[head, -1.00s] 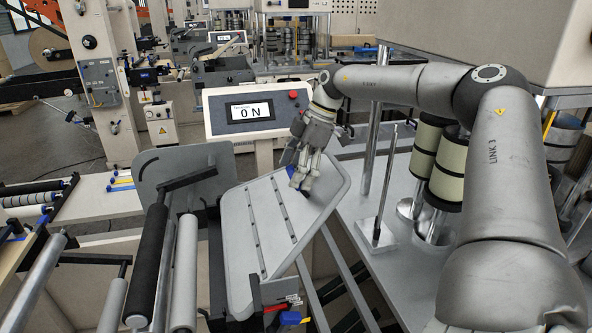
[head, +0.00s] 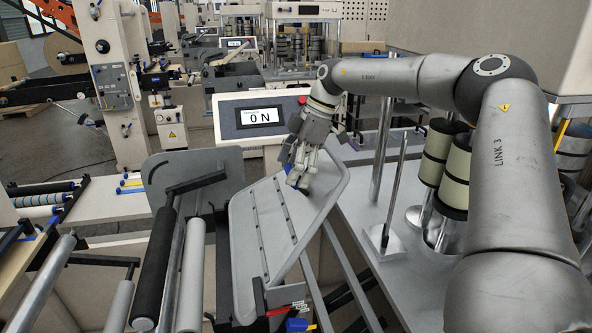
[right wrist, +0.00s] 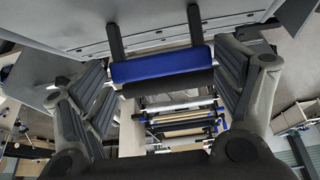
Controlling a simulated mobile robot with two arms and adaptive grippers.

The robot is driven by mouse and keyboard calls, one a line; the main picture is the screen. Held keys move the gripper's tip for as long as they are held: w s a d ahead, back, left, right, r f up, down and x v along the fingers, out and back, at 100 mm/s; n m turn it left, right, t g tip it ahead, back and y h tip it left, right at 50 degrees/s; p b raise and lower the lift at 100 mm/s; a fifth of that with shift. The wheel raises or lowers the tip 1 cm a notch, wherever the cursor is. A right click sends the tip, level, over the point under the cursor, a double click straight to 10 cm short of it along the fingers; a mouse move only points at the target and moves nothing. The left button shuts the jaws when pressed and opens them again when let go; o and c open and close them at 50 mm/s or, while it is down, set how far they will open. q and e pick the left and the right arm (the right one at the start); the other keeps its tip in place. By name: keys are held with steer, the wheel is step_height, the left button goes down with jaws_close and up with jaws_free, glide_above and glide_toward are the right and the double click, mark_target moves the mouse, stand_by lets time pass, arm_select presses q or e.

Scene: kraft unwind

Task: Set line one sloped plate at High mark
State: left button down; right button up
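The sloped plate (head: 265,235) is a grey tilted panel with dark dotted lines, in the middle of the head view. My right gripper (head: 299,182) is over its upper right part, fingers pointing down. In the right wrist view a blue bar (right wrist: 162,65) on two dark brackets lies between the fingertips of this gripper (right wrist: 163,75). The fingers are spread wide, one at each end of the bar; I cannot tell whether they touch it. Below the plate's lower edge are a red piece (head: 277,312) and a small white label (head: 298,304), too small to read. My left gripper is not in view.
A console display (head: 260,117) reading "0 N" stands behind the plate. Black and grey rollers (head: 155,265) lie at left. A metal post on a base (head: 385,240) and cream rolls (head: 455,170) stand at right, close to my right arm.

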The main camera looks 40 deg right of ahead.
steer(key=shift+o, duration=0.8)
steer(key=shift+f, duration=0.1)
steer(key=v, duration=1.2)
steer(key=shift+w+a, duration=0.1)
